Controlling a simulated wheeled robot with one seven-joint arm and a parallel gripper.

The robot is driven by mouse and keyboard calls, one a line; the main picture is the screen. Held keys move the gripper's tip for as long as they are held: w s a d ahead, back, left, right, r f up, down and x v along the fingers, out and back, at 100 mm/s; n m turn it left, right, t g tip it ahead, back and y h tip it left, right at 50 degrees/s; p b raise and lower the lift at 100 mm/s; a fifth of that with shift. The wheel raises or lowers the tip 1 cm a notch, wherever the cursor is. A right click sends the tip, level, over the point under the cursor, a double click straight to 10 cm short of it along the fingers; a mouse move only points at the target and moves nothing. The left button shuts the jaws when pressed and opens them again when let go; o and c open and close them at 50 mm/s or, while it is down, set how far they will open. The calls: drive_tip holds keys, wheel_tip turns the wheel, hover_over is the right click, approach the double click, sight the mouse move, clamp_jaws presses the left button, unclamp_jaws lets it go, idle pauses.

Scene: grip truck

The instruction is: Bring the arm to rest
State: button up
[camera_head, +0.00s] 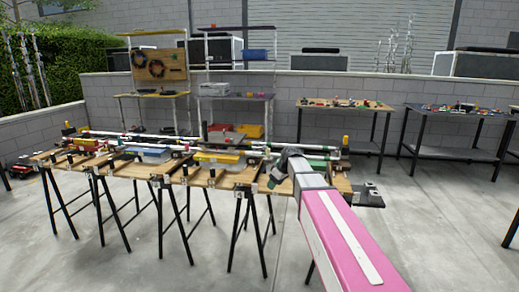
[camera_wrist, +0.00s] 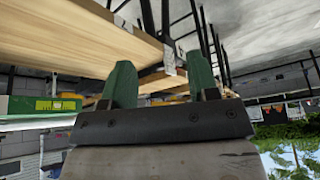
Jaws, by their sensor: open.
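My gripper (camera_head: 275,178) is at the near right end of the long wooden trestle workbench (camera_head: 228,178), in front of its edge in the head view. My pink and white arm reaches up to it from the lower right. In the wrist view, my gripper (camera_wrist: 163,82) shows two green fingers spread apart with nothing between them. That view looks turned over, with the floor at the top and wooden bench boards (camera_wrist: 75,35) at the upper left, close to the fingers. Whether the fingers touch the wood I cannot tell.
The workbench carries poles, a yellow box (camera_head: 217,157), a blue box (camera_head: 153,155) and small parts. Its black trestle legs (camera_head: 264,235) stand in front. Two more tables (camera_head: 343,105) (camera_head: 455,112) with small items stand at the back right. The concrete floor (camera_head: 435,220) at right is clear.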

drive_tip(key=s+d+f+m+g+h, duration=0.1)
drive_tip(key=s+d+f+m, duration=0.2)
drive_tip(key=s, duration=0.6)
drive_tip(key=s+d+f+m+g+h, duration=0.1)
drive_tip(key=s+d+f+m+h, duration=0.1)
drive_tip(key=s+f, duration=0.6)
drive_tip(key=s+d+f+m+h, duration=0.1)
drive_tip(key=s+d+f+m, duration=0.4)
drive_tip(key=s, duration=0.6)
drive_tip(key=shift+d+f+g, duration=0.4)
drive_tip(key=shift+d+f, duration=0.2)
drive_tip(key=shift+d, duration=0.2)
